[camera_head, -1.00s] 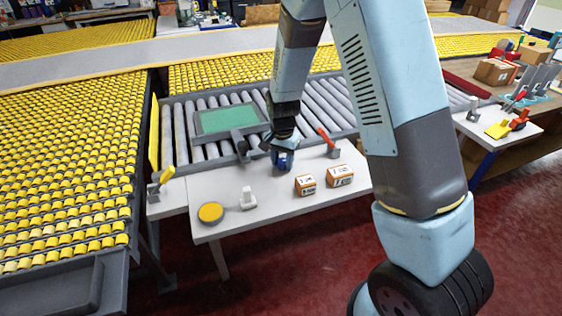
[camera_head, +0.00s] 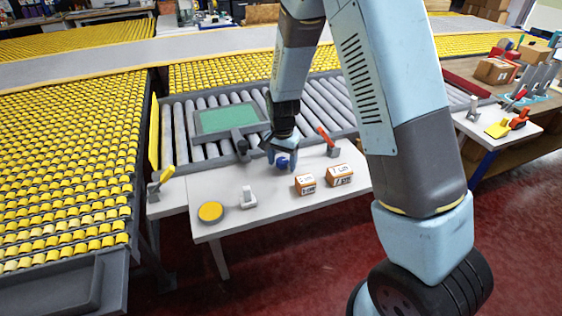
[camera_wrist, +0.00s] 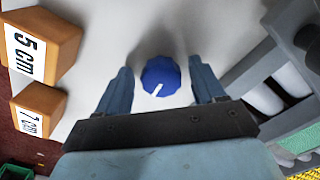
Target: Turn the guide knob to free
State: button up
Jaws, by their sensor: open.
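The guide knob (camera_wrist: 161,76) is blue with a white pointer line and stands on the white table. In the wrist view its line points down and slightly left. It also shows in the head view (camera_head: 283,163), just under my gripper. My gripper (camera_wrist: 160,77) is open, pointing down, with one finger on each side of the knob. A gap shows between the knob and each finger in the wrist view. No free or locked marking is readable around the knob.
Two orange boxes marked 5 cm (camera_wrist: 42,46) and 7 cm (camera_wrist: 40,108) stand on the white table (camera_head: 225,178). A red-handled lever (camera_head: 327,139), a white switch-like part (camera_head: 248,198) and a yellow disc (camera_head: 210,212) stand nearby. The roller conveyor (camera_head: 180,135) runs behind.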

aim_at(282, 160)
notch_tip(282, 160, up, 14)
jog(key=shift+f, duration=0.15)
dwell(0.4)
notch_tip(282, 160, down, 13)
jog(key=n, duration=1.3)
jog(key=shift+w+r, duration=0.15)
jog(key=shift+r, duration=0.05)
dwell(0.4)
jog(key=c, duration=1.1)
